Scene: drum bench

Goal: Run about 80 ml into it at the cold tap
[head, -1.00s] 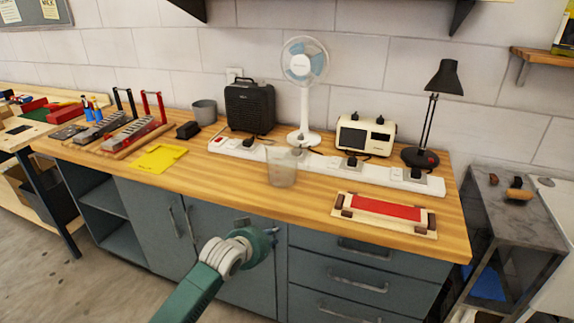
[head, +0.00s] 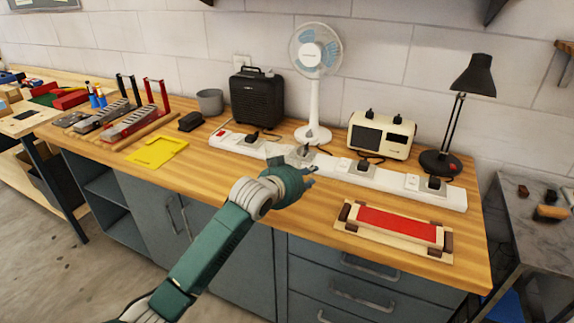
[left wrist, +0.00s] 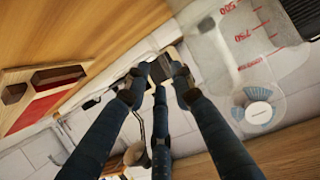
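A clear measuring beaker with red volume marks (left wrist: 235,40) shows at the upper right of the left wrist view, beside my fingers and not between them. In the head view it is mostly or wholly hidden behind my left gripper. My left gripper (head: 310,176) reaches over the front of the wooden bench. In the left wrist view its dark fingers (left wrist: 158,85) are spread apart with nothing held between them. My right gripper is not in view. No tap shows in either view.
A white power strip (head: 345,168) runs along the bench behind my gripper. A fan (head: 316,90), a black heater (head: 257,97), a cream device (head: 382,136) and a black lamp (head: 470,85) stand behind. A red-topped wooden frame (head: 395,226) lies to the right.

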